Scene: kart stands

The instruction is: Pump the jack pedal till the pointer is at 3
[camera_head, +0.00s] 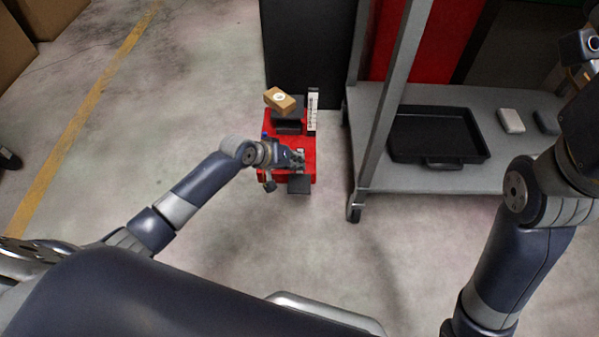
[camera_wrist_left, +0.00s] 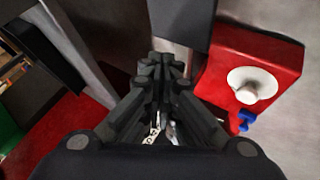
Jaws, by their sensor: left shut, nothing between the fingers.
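A red jack (camera_head: 306,150) stands on the floor, with a black lift platform (camera_head: 289,108) that bears a small tan box (camera_head: 279,99). A white upright scale (camera_head: 313,112) is at its right; its pointer and marks are too small to read. The black pedal (camera_head: 299,185) sticks out at the jack's near side. My left gripper (camera_head: 296,160) is over the near part of the jack, just above the pedal in the picture; I cannot tell whether it touches. In the left wrist view its fingers (camera_wrist_left: 167,65) are together and empty. The red body (camera_wrist_left: 228,45) with a white round knob (camera_wrist_left: 252,85) shows beside them.
A grey wheeled cart (camera_head: 445,182) with a black tray (camera_head: 437,135) and small blocks (camera_head: 511,120) stands right of the jack. A dark panel (camera_head: 307,45) rises behind. My right arm is at the right edge.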

